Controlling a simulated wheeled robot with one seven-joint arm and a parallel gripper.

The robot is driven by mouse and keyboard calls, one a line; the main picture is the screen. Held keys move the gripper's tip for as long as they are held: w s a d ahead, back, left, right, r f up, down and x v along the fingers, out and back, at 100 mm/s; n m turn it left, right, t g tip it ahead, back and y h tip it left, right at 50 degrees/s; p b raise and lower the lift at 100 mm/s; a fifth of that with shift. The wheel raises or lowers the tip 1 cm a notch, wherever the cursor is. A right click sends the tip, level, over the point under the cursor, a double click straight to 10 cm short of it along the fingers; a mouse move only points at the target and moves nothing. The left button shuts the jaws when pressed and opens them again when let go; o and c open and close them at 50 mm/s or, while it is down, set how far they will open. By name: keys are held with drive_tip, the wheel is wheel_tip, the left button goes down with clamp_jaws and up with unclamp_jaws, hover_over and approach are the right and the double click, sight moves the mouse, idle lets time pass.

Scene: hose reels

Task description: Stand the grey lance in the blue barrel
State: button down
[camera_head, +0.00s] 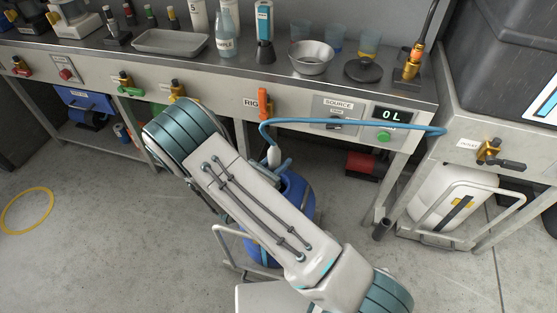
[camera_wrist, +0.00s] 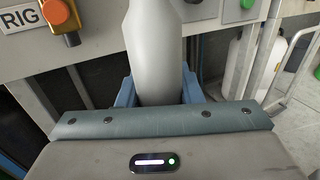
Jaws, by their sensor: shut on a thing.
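The grey lance (camera_wrist: 155,45) stands in my gripper (camera_wrist: 157,95) in the wrist view, between two blue fingers that are shut on it. In the head view a short pale part of the lance (camera_head: 273,156) shows beside my arm, with the blue hose (camera_head: 350,121) looping above it. The blue barrel (camera_head: 298,193) stands on the floor in front of the bench, largely hidden behind my arm. The lance's lower end is hidden, so I cannot tell whether it is over or inside the barrel.
The bench (camera_head: 215,75) carries a grey tray (camera_head: 172,42), a metal bowl (camera_head: 311,58), bottles and cups. An orange-handled valve (camera_head: 263,101) labelled RIG sits on its front. A white container (camera_head: 450,195) stands under the right bench. A yellow ring (camera_head: 27,189) marks clear floor at left.

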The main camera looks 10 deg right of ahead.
drive_tip(key=c, duration=0.9)
unclamp_jaws()
drive_tip(key=p+v, duration=0.1)
drive_tip(key=v, duration=1.3)
drive_tip(key=shift+p, duration=0.4)
drive_tip(key=shift+d, duration=0.1)
